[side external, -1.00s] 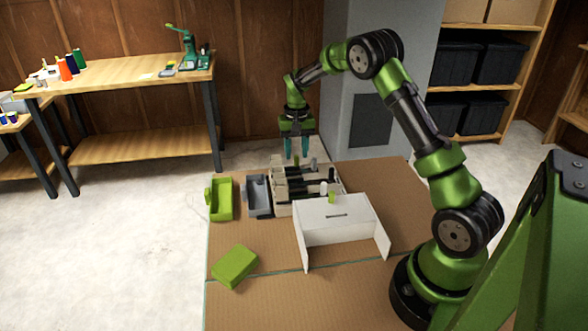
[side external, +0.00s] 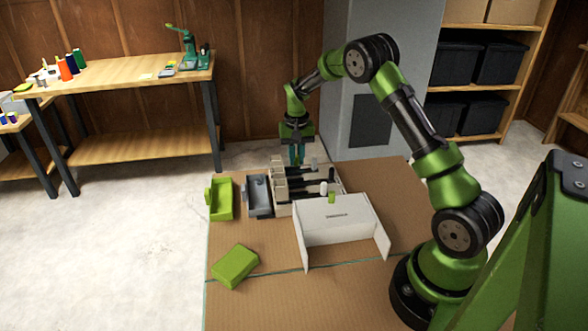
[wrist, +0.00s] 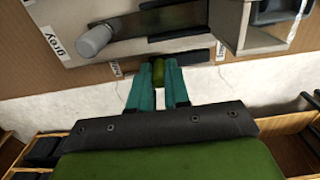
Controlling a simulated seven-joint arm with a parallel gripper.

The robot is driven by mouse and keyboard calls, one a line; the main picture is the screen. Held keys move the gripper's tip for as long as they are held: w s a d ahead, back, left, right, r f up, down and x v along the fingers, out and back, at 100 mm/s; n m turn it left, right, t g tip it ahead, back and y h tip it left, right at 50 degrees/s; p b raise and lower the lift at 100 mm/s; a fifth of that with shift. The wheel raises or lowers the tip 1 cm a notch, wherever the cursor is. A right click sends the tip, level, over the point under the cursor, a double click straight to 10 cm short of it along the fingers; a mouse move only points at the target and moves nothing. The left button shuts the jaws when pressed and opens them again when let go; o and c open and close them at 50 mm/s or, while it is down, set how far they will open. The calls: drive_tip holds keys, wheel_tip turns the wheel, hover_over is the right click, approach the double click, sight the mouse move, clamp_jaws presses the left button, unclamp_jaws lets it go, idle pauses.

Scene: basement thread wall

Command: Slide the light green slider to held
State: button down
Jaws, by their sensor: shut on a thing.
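My gripper (side external: 297,160) points down at the far edge of the slider unit (side external: 280,208). In the wrist view its teal fingers (wrist: 158,85) are shut on a green slider knob (wrist: 158,72), which looks olive in their shade. The knob stands in the dark slot nearest the fingers, between small labels too blurred to read. In the side view the fingers hide this knob. Another green knob (side external: 332,197) shows at the unit's near side, behind the white panel.
A white knob (side external: 323,188) is nearer the white panel (side external: 337,218). A grey bin (side external: 258,195), a lime bin (side external: 221,199) and a lime block (side external: 234,266) lie left. Cardboard in front is mostly clear.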

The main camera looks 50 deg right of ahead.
drive_tip(key=shift+s+d, duration=1.1)
drive_tip(key=c, duration=1.1)
unclamp_jaws()
drive_tip(key=shift+r, duration=3)
drive_tip(key=shift+r, duration=2.05)
